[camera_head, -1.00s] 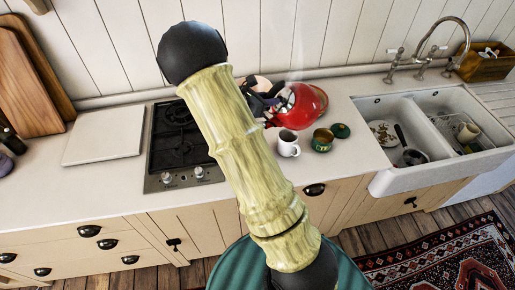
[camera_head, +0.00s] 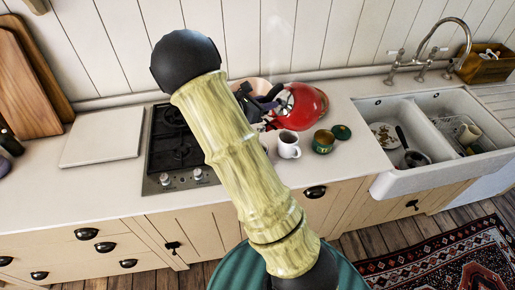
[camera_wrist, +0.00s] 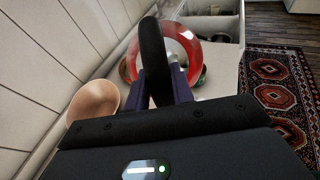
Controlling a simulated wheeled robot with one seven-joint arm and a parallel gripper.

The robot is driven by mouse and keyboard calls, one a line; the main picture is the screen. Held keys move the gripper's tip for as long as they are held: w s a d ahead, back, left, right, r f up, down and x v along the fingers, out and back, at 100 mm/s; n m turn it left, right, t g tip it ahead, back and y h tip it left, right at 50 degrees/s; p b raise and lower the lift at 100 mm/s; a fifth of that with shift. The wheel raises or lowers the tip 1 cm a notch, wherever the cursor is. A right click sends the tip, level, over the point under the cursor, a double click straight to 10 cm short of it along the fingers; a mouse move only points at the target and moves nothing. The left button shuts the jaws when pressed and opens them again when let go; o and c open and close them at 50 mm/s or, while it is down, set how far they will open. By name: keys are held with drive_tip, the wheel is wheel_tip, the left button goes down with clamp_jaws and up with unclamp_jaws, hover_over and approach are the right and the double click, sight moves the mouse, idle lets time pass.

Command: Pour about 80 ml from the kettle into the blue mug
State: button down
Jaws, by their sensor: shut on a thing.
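The red kettle (camera_head: 305,106) is at the back of the counter, right of the hob, tilted in the picture. My gripper (camera_head: 262,100) is shut on its dark handle, which also shows upright between the fingers in the wrist view (camera_wrist: 152,50). The kettle's red body (camera_wrist: 190,48) lies beyond the fingers there. I cannot tell whether the kettle touches the counter. A pale mug (camera_head: 288,147) stands in front of the kettle. No mug shows as clearly blue. A small pale edge by my arm, left of this mug, is mostly hidden.
A green and gold pot (camera_head: 323,142) and a green lid (camera_head: 341,132) sit right of the mug. A tan bowl (camera_wrist: 93,102) stands by the wall. The gas hob (camera_head: 176,150) is left, the double sink (camera_head: 410,110) right. Faint steam rises above the kettle.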

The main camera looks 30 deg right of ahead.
drive_tip(key=shift+s+b, duration=0.1)
drive_tip(key=shift+b, duration=0.2)
idle(0.5)
drive_tip(key=shift+s+a, duration=0.15)
drive_tip(key=shift+s, duration=0.05)
drive_tip(key=shift+r, duration=0.1)
